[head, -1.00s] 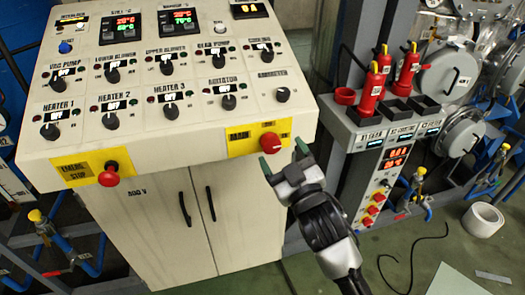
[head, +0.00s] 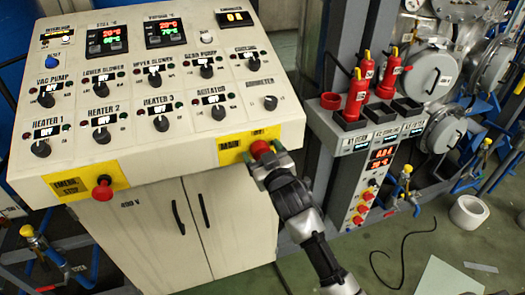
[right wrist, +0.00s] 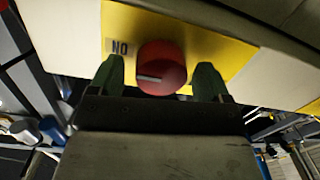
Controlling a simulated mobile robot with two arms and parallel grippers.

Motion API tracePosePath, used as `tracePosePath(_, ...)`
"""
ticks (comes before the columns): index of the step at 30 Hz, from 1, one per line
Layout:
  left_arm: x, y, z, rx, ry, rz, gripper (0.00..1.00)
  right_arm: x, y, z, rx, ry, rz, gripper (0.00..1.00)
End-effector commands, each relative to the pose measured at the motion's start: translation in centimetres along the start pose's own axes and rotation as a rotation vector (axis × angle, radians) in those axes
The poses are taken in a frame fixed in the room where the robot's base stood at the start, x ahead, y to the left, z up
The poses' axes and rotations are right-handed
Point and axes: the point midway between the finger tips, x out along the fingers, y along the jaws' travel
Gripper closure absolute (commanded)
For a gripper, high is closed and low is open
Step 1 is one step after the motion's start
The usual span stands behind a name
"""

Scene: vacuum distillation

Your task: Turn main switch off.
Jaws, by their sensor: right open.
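The main switch (head: 260,148) is a round red knob on a yellow label plate on the front edge of the white control panel. In the right wrist view the red knob (right wrist: 161,68) has a white mark pointing left, toward the letters "NO" on the yellow plate. My right gripper (head: 268,162) is at the knob with its jaws open. In the right wrist view its two green fingertips (right wrist: 161,80) stand on either side of the knob, with visible gaps. My left gripper is in neither view.
A red emergency stop button (head: 102,190) sits on another yellow plate at the panel's left. The white panel (head: 150,155) carries several black knobs. A grey stand (head: 352,140) with red bottles is to the right. A tape roll (head: 469,212) lies on the green floor.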

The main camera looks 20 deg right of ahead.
Motion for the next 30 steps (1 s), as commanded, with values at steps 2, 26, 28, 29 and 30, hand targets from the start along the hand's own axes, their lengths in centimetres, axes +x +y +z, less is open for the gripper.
tracePosePath(2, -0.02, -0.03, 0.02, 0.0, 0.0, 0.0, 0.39, 0.12, -0.01, 0.0, 0.0, 0.0, 0.0, 0.21)
tracePosePath(26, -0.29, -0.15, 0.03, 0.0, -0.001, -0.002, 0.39, 0.1, -0.01, -0.06, -0.033, -0.002, -0.001, 0.71)
tracePosePath(28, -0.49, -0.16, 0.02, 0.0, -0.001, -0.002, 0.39, 0.1, -0.01, -0.09, -0.059, -0.003, -0.001, 0.71)
tracePosePath(29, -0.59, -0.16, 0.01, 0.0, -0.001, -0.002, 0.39, 0.11, -0.01, -0.1, -0.074, -0.004, -0.001, 0.71)
tracePosePath(30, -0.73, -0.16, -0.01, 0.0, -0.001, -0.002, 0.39, 0.11, -0.01, -0.12, -0.096, -0.005, -0.001, 0.71)
